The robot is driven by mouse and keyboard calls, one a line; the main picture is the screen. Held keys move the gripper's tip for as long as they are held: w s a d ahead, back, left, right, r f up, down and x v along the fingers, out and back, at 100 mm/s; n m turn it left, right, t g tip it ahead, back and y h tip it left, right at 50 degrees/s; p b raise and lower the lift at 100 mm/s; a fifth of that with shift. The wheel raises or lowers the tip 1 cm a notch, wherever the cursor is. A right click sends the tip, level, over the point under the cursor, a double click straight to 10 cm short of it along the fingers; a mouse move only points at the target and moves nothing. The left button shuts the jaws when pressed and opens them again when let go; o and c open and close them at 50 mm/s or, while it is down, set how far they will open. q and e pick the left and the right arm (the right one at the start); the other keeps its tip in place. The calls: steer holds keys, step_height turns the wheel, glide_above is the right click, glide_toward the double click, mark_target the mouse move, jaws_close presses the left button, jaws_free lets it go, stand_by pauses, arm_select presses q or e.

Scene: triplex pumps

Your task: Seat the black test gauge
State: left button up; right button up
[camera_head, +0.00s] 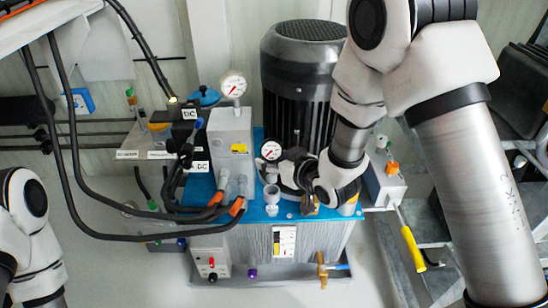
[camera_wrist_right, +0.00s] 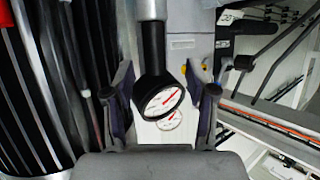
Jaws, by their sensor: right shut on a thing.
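The black test gauge (camera_head: 271,150) has a white dial with a red needle. My right gripper (camera_head: 288,164) is shut on it, above the blue top of the pump unit. In the right wrist view the black gauge (camera_wrist_right: 160,92) sits between the two fingers of my right gripper (camera_wrist_right: 164,88), its stem pointing up the picture to a grey cylindrical part (camera_wrist_right: 152,10). I cannot tell whether the stem is seated in anything. A similar white gauge (camera_head: 233,84) stands upright on the grey block (camera_head: 231,130). My left gripper is out of view.
A large black finned motor (camera_head: 300,75) stands close behind the gauge. Clear cups (camera_head: 271,194) and orange-ended hoses (camera_head: 237,206) are in front and left. A yellow-handled tool (camera_head: 412,248) hangs at right. A second dial (camera_wrist_right: 169,120) shows below the gauge.

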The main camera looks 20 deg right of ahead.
steer(key=shift+f+b, duration=1.85)
steer(key=shift+f, duration=1.3)
steer(key=o, duration=1.5)
glide_toward(273, 179)
steer(key=w, duration=0.2)
steer(key=shift+a+f, duration=0.25)
steer(key=shift+a, duration=0.05)
